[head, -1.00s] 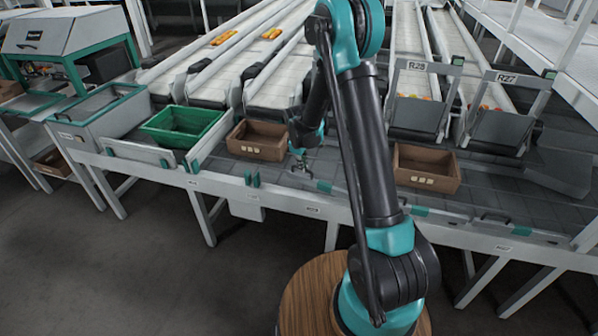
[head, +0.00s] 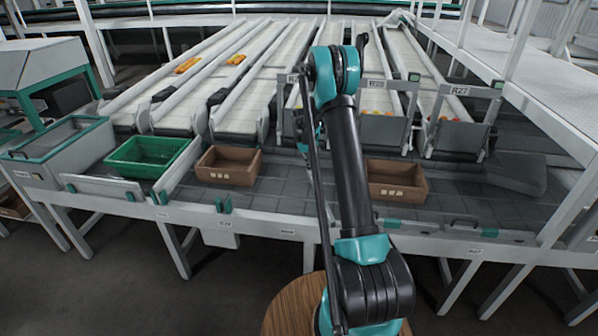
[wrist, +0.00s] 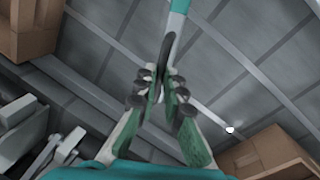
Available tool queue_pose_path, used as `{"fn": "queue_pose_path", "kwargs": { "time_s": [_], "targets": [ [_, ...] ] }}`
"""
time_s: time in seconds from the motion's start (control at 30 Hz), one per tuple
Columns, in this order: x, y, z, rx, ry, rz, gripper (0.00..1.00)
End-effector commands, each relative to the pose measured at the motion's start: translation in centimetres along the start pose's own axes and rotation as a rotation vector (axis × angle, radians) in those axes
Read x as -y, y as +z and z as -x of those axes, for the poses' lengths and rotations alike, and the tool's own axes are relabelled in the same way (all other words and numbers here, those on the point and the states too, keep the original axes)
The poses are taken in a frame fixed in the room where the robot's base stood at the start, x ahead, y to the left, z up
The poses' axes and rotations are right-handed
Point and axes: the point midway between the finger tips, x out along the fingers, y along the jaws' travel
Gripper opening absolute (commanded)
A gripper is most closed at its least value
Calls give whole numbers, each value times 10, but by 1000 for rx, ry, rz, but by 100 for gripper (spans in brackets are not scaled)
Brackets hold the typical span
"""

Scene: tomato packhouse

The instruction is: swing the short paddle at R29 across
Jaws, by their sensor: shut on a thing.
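The short paddle shows in the wrist view as a pale bar (wrist: 172,28) with a teal end and a dark looped handle (wrist: 167,52). My gripper (wrist: 162,88) is shut on the dark handle, with its green-padded fingers on either side. In the head view my own arm hides the gripper and most or all of the paddle, so its angle across the belt cannot be told there. The R29 sign (head: 294,78) is partly covered by my arm.
A brown crate (head: 228,178) stands left of my arm and another brown crate (head: 390,192) right of it. A green crate (head: 140,172) is further left. The R28 chute (head: 381,132) and R27 chute (head: 458,138) stand behind the grey sorting deck.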

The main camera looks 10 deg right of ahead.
Motion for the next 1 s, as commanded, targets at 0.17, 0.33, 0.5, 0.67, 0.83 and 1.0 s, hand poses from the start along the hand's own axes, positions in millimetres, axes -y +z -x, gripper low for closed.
{"fn": "queue_pose_path", "kwargs": {
  "time_s": [0.17,0.33,0.5,0.67,0.83,1.0],
  "targets": [
    [-37,2,-8,30,0,-150,0],
    [-62,7,-13,52,0,-262,0],
    [-80,12,-17,67,0,-340,0],
    [-88,16,-18,77,0,-383,0],
    [-93,18,-19,81,0,-404,0],
    [-94,19,-20,83,1,-408,0]
  ]
}}
